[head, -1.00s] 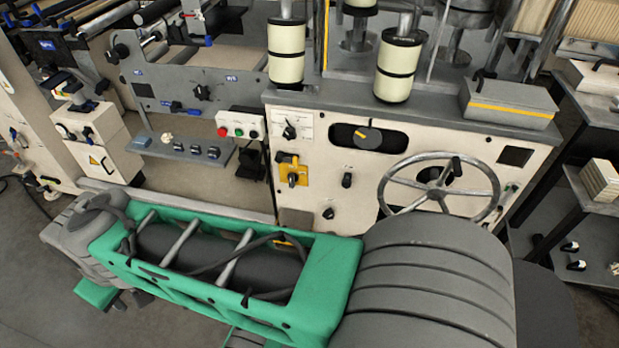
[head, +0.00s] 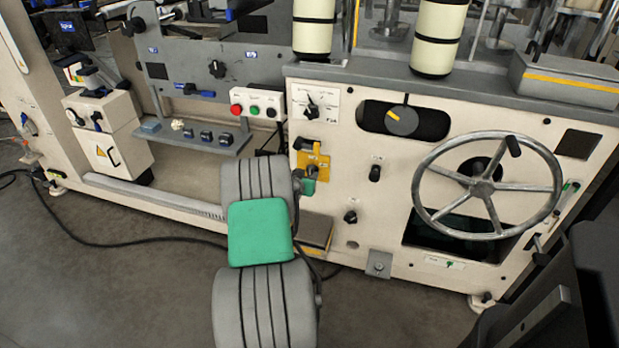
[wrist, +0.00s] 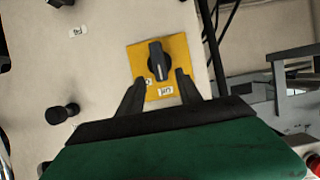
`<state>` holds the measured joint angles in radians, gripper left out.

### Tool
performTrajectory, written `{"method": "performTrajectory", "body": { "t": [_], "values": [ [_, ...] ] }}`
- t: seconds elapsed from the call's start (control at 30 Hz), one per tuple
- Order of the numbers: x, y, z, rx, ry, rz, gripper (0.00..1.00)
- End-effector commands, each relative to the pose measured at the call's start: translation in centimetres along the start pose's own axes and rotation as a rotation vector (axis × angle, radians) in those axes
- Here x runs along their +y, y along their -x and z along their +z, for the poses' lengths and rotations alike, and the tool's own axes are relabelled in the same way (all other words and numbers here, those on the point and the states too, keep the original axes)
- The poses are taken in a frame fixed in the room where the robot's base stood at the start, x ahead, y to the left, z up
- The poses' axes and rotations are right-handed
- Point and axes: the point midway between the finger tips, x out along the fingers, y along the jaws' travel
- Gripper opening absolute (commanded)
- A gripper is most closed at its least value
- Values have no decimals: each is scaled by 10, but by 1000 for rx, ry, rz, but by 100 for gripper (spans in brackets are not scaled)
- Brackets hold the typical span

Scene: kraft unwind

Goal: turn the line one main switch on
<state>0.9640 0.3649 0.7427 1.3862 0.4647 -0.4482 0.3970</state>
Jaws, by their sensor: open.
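The main switch appears as a black rotary handle (wrist: 157,62) on a square yellow plate (wrist: 178,48) in the wrist view. Its handle points up and down in that picture, and small white labels sit on the plate. In the head view the yellow plate (head: 322,160) is on the cream machine front, partly hidden by my arm. My gripper (wrist: 160,78) is open and empty, its two black fingers on either side of the handle's lower end. Contact cannot be told. In the head view my gripper (head: 306,184) is just below the plate, its fingers mostly hidden.
A red, green and black push-button box (head: 257,105) is left of the plate. A selector (head: 311,107) is above it and a black knob (head: 375,172) to its right. A large handwheel (head: 483,186) projects farther right. Open floor lies at front left.

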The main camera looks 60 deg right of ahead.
Motion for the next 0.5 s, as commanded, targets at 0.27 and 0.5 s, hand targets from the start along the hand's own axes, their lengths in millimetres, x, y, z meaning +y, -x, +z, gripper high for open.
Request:
{"method": "performTrajectory", "body": {
  "t": [0.27,0.5],
  "values": [
    [0,-39,1,0,0,0,42],
    [-1,-41,0,-1,1,-2,42]
  ]
}}
